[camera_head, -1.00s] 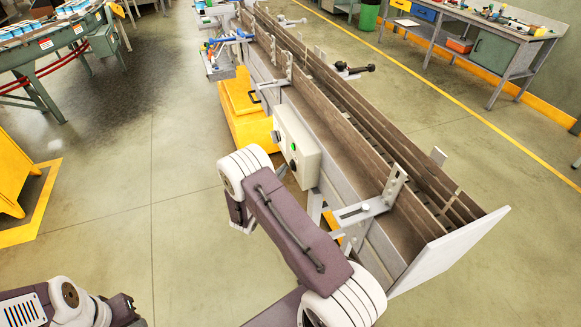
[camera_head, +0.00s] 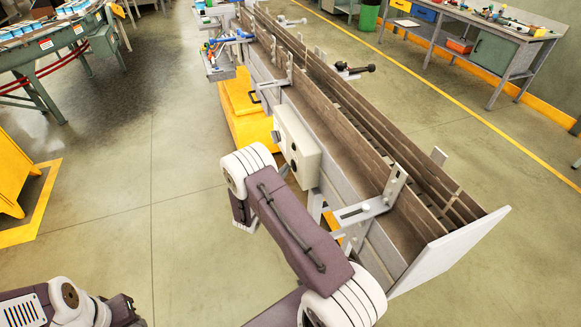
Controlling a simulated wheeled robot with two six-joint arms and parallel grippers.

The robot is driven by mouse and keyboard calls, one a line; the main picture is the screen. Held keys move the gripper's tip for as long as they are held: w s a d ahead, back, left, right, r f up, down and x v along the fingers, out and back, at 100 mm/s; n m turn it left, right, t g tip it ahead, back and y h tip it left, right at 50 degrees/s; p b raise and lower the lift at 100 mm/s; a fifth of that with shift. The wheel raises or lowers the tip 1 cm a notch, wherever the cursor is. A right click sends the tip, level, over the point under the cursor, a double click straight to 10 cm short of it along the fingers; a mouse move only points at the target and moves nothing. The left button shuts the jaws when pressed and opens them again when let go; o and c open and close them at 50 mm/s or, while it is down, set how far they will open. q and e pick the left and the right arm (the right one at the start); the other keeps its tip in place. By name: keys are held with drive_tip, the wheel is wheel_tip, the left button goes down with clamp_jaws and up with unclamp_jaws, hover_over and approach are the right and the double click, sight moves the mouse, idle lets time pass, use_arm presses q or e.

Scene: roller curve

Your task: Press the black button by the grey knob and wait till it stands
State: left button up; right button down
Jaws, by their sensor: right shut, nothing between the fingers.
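The light grey control box (camera_head: 305,150) is fixed to the near side of the long conveyor (camera_head: 345,150). A small dark knob-like part (camera_head: 276,136) shows at its left edge. A dark round lamp (camera_head: 293,147) and a black button (camera_head: 293,164) are on its face, too small to see well. My right gripper (camera_head: 284,170) is shut and empty, mostly hidden behind my right arm's elbow, close to the box's face by the black button. I cannot tell whether it touches. My left arm is at the lower left; the state of its dark end (camera_head: 124,309) is unclear.
Metal brackets (camera_head: 365,209) stick out from the conveyor side near my right arm. A yellow cabinet (camera_head: 245,110) stands beyond the box. A workbench (camera_head: 470,40) is at the back right. The floor left of the conveyor is clear.

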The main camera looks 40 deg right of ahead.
drive_tip(key=shift+w+a, duration=0.15)
drive_tip(key=shift+a, duration=0.7)
drive_tip(key=shift+a+b, duration=0.1)
drive_tip(key=shift+b, duration=0.25)
drive_tip(key=a, duration=0.2)
drive_tip(key=w+a+b, duration=0.1)
drive_tip(key=a, duration=0.1)
drive_tip(key=shift+w+a, duration=0.1)
drive_tip(key=shift+a, duration=0.25)
